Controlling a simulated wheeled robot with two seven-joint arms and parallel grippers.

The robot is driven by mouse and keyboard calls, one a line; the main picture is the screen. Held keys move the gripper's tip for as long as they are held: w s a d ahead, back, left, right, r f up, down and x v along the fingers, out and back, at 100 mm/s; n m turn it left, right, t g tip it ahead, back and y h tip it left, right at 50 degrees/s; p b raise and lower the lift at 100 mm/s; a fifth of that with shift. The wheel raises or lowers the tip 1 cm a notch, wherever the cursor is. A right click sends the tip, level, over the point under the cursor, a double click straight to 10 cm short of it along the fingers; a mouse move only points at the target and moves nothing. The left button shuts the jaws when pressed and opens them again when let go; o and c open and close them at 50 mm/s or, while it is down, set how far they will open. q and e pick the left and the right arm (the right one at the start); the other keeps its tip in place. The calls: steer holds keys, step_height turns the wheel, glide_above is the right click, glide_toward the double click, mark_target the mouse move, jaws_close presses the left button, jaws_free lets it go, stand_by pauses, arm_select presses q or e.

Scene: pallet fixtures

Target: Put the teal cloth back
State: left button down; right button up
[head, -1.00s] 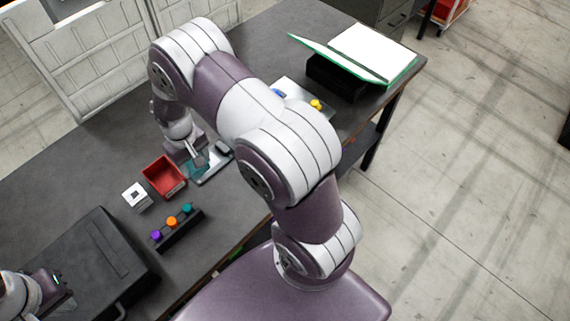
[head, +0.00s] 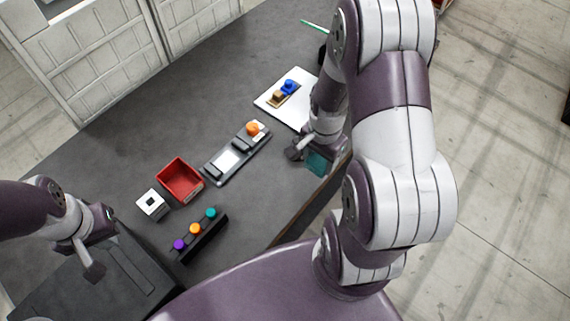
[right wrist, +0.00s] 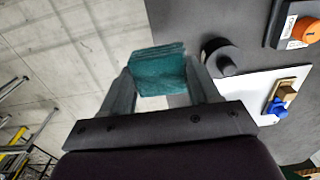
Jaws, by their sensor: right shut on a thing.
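The teal cloth (head: 317,162) is a small folded pad. My right gripper (head: 312,152) is shut on it and holds it near the table's front edge, to the right of the fixture with the orange knob. In the right wrist view the cloth (right wrist: 158,72) sits between the two fingers (right wrist: 165,85), with pale floor and a strip of table behind it. My left gripper (head: 92,258) hangs over the dark case at the lower left. Its opening is too unclear to tell.
A red bin (head: 196,187), a white block (head: 151,204) and a rack with purple, orange and teal knobs (head: 203,243) stand left. The fixture (head: 212,172) and a white board (head: 268,101) with blue and tan parts lie nearby. A black cylinder (right wrist: 218,58) stands near the board.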

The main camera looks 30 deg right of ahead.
steer(key=p, duration=0.2)
glide_above(285, 169)
steer(key=f, duration=0.5)
steer(key=shift+s+d+f, duration=0.1)
steer(key=shift+s+d, duration=0.05)
steer(key=shift+s, duration=0.15)
steer(key=shift+w+f, duration=0.15)
steer(key=shift+f, duration=0.05)
steer(key=f, duration=0.2)
steer(key=f+p, duration=0.1)
steer(key=shift+a+f, duration=0.25)
steer(key=shift+w+f, duration=0.15)
steer(key=shift+f, duration=0.25)
steer(key=o, duration=1)
steer(key=shift+f, duration=0.1)
